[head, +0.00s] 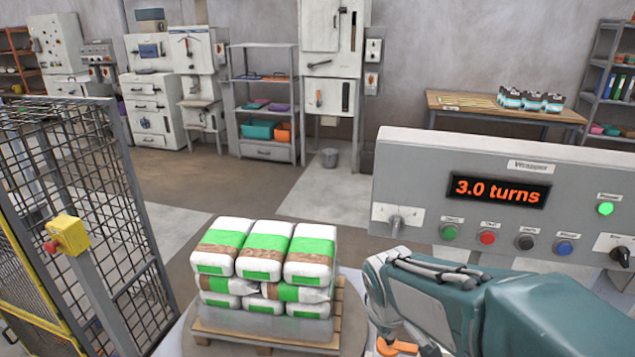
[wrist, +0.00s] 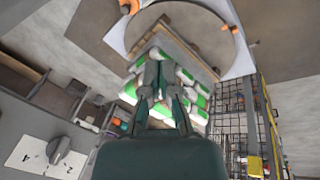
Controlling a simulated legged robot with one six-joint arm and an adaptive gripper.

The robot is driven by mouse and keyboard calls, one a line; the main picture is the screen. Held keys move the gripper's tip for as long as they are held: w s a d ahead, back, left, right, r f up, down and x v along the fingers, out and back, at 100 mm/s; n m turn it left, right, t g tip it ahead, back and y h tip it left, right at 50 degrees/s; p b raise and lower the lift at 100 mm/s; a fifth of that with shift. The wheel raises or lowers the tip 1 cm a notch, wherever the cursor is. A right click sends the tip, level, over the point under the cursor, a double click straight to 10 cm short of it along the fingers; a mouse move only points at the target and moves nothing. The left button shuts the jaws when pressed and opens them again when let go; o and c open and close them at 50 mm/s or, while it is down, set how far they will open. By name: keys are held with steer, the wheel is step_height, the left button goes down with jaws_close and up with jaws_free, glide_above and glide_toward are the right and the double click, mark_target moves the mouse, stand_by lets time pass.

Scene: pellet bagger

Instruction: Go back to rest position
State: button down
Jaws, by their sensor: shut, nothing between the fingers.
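My gripper (wrist: 159,78) is shut and empty in the wrist view, in front of the bag stack as seen from there. My teal arm reaches in from the lower right of the head view, below the wrapper panel (head: 385,160). The panel's display (head: 499,190) reads "3.0 turns", and a green lamp (head: 605,209) is lit at its right. A grey knob (head: 396,222) is on the panel's left; a knob (wrist: 58,148) also shows in the wrist view. The white and green bags (head: 265,245) stand stacked on a wooden pallet (head: 270,343), with translucent film around the lower part.
A mesh fence (head: 75,190) with a yellow emergency-stop box (head: 68,235) stands at the left. The pallet rests on a round turntable (head: 178,340). Cabinets, a shelf (head: 265,110) and a wooden table (head: 490,107) line the back wall.

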steer(key=s+d+r+m+t, duration=0.1)
steer(key=s+r+m, duration=0.2)
steer(key=s, duration=0.4)
steer(key=s+d+r+m+t+y, duration=0.1)
steer(key=s+d+r+m, duration=0.1)
steer(key=s+r+m, duration=0.2)
steer(key=s+r, duration=0.2)
steer(key=s, duration=0.1)
steer(key=shift+s, duration=0.25)
steer(key=shift+d+r+m, duration=0.1)
steer(key=shift+m, duration=0.2)
